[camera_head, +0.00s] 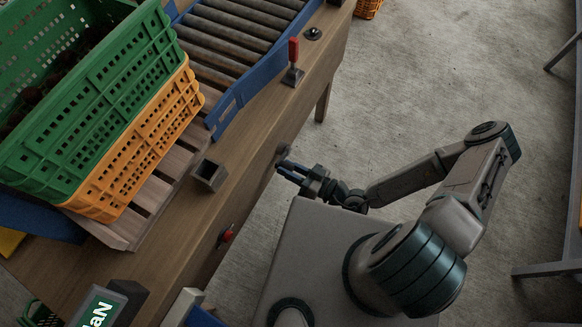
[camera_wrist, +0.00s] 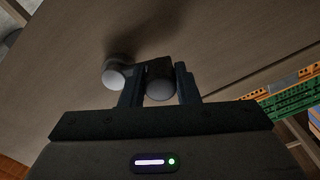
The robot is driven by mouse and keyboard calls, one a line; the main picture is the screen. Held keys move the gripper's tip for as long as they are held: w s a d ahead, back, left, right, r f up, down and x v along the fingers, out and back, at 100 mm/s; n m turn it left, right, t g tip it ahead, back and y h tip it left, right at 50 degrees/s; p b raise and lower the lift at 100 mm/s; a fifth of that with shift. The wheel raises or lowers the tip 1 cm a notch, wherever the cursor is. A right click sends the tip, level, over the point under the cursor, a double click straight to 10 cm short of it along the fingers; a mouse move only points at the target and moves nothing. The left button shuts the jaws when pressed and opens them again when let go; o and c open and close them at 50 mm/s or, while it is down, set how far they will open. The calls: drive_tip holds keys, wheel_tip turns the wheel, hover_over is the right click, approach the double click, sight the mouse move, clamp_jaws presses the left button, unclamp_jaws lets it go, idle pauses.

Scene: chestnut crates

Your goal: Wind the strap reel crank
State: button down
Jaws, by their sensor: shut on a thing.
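The crank is a dark arm on the wooden front face of the workbench. In the wrist view its round hub with a pale grey cap (camera_wrist: 115,76) is left of centre. Its dark handle with a grey rounded end (camera_wrist: 160,88) sits between the two fingers of my gripper (camera_wrist: 157,80), which is shut on it. In the head view my gripper (camera_head: 288,169) reaches the bench's front face, where the crank (camera_head: 281,151) shows only as a small dark shape. I cannot make out a strap or the reel itself.
On the workbench (camera_head: 185,235), a green crate (camera_head: 105,105) of dark contents is stacked on an orange crate (camera_head: 140,155) over a slatted pallet. A roller conveyor (camera_head: 235,35), a red-handled lever (camera_head: 293,62) and a dark square holder (camera_head: 209,175) stand nearby. A red knob (camera_head: 227,235) is on the front.

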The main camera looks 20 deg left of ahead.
drive_tip(key=c, duration=1.1)
unclamp_jaws()
drive_tip(key=shift+r, duration=0.1)
drive_tip(key=shift+d, duration=0.25)
drive_tip(key=v, duration=1.3)
drive_tip(key=shift+d+b, duration=0.15)
drive_tip(key=shift+b, duration=0.25)
